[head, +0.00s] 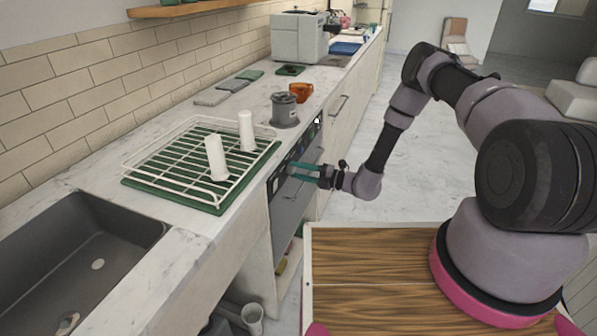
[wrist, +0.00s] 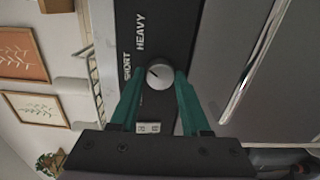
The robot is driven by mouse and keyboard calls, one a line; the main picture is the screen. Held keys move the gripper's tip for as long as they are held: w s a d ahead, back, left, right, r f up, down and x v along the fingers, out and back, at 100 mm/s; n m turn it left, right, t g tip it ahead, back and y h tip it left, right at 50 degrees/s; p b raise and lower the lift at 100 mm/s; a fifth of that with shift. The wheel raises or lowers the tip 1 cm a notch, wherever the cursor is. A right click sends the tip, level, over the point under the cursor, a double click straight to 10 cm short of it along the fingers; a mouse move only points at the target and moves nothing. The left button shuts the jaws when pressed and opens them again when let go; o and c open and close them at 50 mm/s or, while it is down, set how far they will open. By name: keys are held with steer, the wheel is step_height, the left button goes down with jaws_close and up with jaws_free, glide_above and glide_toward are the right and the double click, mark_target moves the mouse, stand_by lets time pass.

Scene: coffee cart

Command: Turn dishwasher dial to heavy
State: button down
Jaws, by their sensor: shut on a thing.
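The dishwasher (head: 288,215) is built in under the counter, with a dark control panel along its top edge. In the wrist view the panel (wrist: 165,25) carries the white word HEAVY and another word, likely SHORT. The round silver dial (wrist: 158,76) sits just below these words in the picture. A dark mark on it points to the upper left, roughly toward SHORT. My gripper (wrist: 160,72), with teal fingers, is shut on the dial, one finger on each side. In the head view my gripper (head: 290,170) is at the panel, and the dial is hidden.
A bar handle (wrist: 248,65) runs along the dishwasher door near the panel. A sink (head: 75,250) lies left. The floor right of the counter is open.

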steer(key=m, duration=0.5)
steer(key=shift+d+m, duration=0.1)
steer(key=shift+m, duration=0.2)
stand_by(0.4)
steer(key=shift+c, duration=1.9)
jaws_free()
steer(key=v, duration=1)
steer(key=shift+s+d, duration=0.2)
steer(key=shift+d, duration=0.15)
